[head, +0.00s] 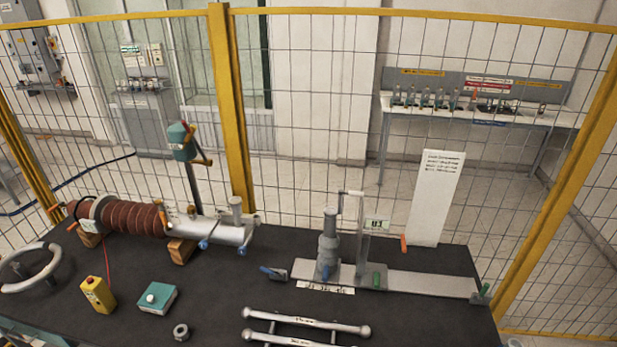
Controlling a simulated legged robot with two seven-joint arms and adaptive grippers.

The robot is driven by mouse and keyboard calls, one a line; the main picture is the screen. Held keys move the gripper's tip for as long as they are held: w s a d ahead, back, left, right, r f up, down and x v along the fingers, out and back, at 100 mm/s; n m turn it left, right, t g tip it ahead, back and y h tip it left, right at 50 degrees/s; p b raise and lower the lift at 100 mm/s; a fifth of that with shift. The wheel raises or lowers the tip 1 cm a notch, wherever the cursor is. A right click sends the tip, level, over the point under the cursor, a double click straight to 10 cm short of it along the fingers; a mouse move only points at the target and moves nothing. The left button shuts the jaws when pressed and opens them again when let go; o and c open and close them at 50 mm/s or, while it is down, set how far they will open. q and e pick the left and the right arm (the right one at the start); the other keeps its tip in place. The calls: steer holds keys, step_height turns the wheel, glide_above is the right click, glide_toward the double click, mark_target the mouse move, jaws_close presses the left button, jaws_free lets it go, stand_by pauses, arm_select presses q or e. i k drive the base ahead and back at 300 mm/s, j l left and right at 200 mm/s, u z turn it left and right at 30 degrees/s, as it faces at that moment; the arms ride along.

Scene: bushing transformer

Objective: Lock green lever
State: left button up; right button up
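A grey pump-like fixture (328,245) stands upright on a flat metal base plate (430,283) at the right of the dark table. A second small green lever (484,291) sits at the plate's right end. Which of the two is the task's green lever, I cannot tell. A blue lever (275,272) sticks out at the plate's left, and an orange handle (403,243) stands behind the plate. Neither of my grippers is in view.
The dark table (225,300) also holds a ribbed brown bushing (130,217) on wooden blocks, a yellow box (98,294), a teal button box (157,297), a nut (181,332) and metal rods (305,321). A wire fence with yellow posts (232,110) stands behind.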

mark_target(479, 300)
steer(key=z, duration=1.55)
